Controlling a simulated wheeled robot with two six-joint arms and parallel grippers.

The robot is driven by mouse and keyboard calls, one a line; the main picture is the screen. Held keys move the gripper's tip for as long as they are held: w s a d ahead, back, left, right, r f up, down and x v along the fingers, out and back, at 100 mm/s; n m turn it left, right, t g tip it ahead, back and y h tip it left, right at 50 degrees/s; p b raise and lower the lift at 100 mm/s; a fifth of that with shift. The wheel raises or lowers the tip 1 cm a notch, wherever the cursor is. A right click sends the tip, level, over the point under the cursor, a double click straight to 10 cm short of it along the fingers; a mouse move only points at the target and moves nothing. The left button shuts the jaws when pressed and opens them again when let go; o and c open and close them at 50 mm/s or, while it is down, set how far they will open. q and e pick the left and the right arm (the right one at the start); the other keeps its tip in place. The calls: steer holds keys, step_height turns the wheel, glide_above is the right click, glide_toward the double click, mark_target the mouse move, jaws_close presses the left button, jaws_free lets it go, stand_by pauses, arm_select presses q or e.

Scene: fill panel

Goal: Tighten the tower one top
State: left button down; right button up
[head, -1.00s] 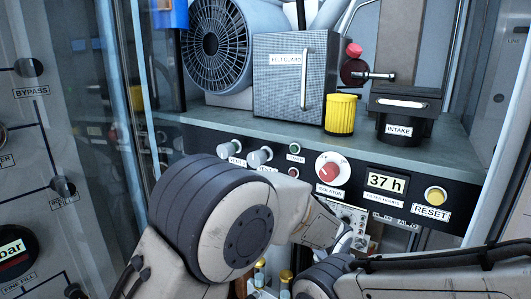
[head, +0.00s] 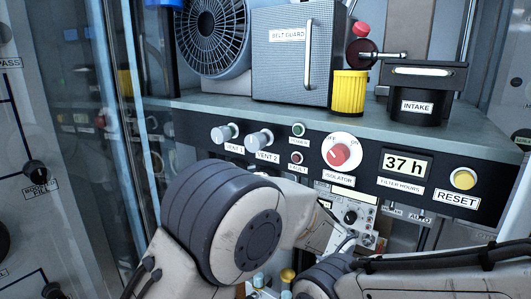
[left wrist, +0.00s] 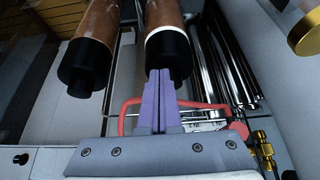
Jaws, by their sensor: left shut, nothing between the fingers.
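In the left wrist view, two copper-brown cylinders with black end caps hang from the top; which is tower one I cannot tell. One has a black cap (left wrist: 84,68) at the left. The other, with a white band, has a black cap (left wrist: 168,48) in the middle. My left gripper (left wrist: 158,72) has purple fingers shut together and empty, their tips overlapping the middle cap's lower edge in the picture; whether they touch is unclear. In the head view its fingers are hidden behind my arm. My right gripper is not in view.
A red handle or frame (left wrist: 128,112) lies behind the fingers, and brass fittings (left wrist: 262,142) stand at the right. In the head view, a control panel (head: 400,213) spans above my arms. A shelf (head: 215,103) holds a fan, belt guard (head: 280,55), yellow cap (head: 349,93) and intake (head: 418,108).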

arm_select(q)
steer(key=shift+w+f, duration=0.3)
steer(key=shift+f, duration=0.05)
stand_by(0.8)
steer(key=shift+w+a, duration=0.15)
steer(key=shift+a, duration=0.25)
steer(key=shift+w+a+p, duration=0.3)
steer(key=shift+a+p, duration=0.1)
steer(key=shift+w+a, duration=0.1)
steer(key=shift+w, duration=0.1)
steer(key=shift+s+a, duration=0.1)
steer(key=shift+s, duration=0.05)
stand_by(0.5)
